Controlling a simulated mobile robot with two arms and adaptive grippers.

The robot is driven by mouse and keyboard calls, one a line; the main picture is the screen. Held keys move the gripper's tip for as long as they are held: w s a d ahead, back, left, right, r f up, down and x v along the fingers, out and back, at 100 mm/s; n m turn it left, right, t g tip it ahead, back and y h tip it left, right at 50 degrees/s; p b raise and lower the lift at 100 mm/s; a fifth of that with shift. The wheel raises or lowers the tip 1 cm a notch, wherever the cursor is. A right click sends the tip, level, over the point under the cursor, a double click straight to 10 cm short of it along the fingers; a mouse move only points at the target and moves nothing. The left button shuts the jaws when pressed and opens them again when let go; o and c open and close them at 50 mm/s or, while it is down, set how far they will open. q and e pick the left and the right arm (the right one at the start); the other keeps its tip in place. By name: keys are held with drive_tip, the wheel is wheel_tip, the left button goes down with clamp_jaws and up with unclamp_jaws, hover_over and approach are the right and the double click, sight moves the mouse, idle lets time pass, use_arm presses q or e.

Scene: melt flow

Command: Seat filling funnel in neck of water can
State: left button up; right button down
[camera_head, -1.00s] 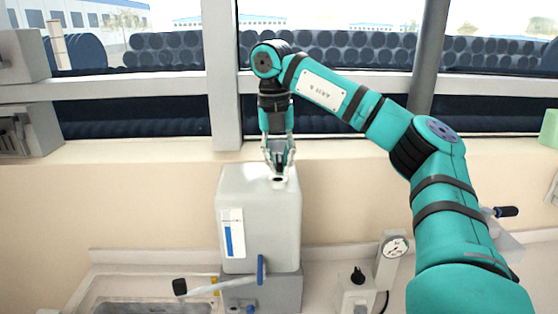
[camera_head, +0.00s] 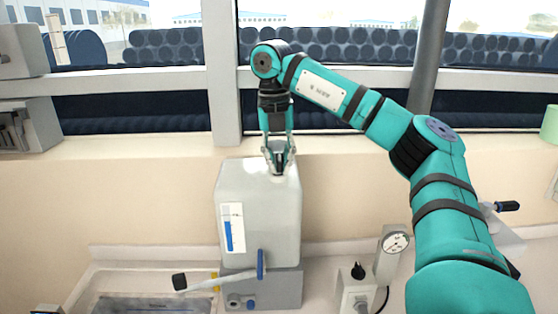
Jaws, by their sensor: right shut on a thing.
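The water can (camera_head: 258,215) is a pale, boxy white container with a blue-and-white level strip on its front, standing on a grey base. My right gripper (camera_head: 278,164) points straight down over the right part of the can's top, at its back edge. It is shut on the filling funnel (camera_head: 278,156), a small dark piece mostly hidden between the fingers. The can's neck is hidden below the fingertips, so I cannot tell whether the funnel is inside it or just above. My left gripper is not in view.
A blue tap lever (camera_head: 261,264) sticks up before the can. A dial gauge (camera_head: 395,243) and a small black-knobbed box (camera_head: 357,285) stand right. The window sill is behind.

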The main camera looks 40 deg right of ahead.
drive_tip(key=shift+f+b, duration=0.45)
drive_tip(key=shift+f, duration=0.25)
drive_tip(key=c, duration=1.3)
unclamp_jaws()
drive_tip(key=shift+c, duration=0.2)
drive_tip(key=shift+r, duration=0.1)
wheel_tip(320, 180, up, 12)
drive_tip(key=shift+w+a, duration=0.15)
drive_tip(key=shift+a, duration=0.2)
drive_tip(key=o, duration=1.3)
drive_tip(key=shift+o, duration=0.2)
